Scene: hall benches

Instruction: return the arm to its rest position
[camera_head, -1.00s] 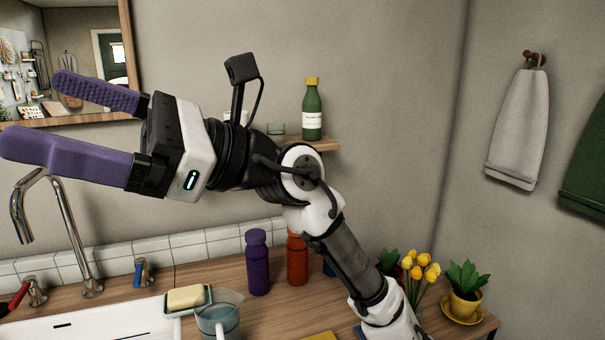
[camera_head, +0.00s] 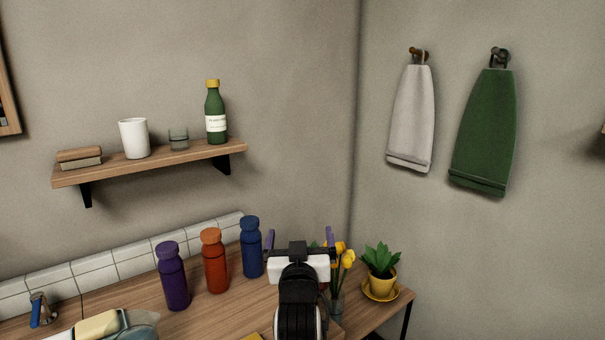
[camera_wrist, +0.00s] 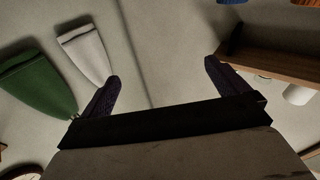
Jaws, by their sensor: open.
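My gripper (camera_head: 299,240) is at the bottom middle of the head view, in front of the counter's right end, with its purple fingers pointing away from the camera. The fingers stand wide apart with nothing between them. In the wrist view my gripper (camera_wrist: 160,82) also shows two spread purple fingers, with only bare wall between them. The gripper and arm hide part of the counter and the yellow flowers (camera_head: 345,255).
On the counter (camera_head: 240,310) stand a purple bottle (camera_head: 173,278), an orange bottle (camera_head: 215,262), a blue bottle (camera_head: 251,248) and a potted plant (camera_head: 381,268). A wall shelf (camera_head: 150,164) is at left. Grey (camera_head: 411,120) and green towels (camera_head: 485,130) hang right.

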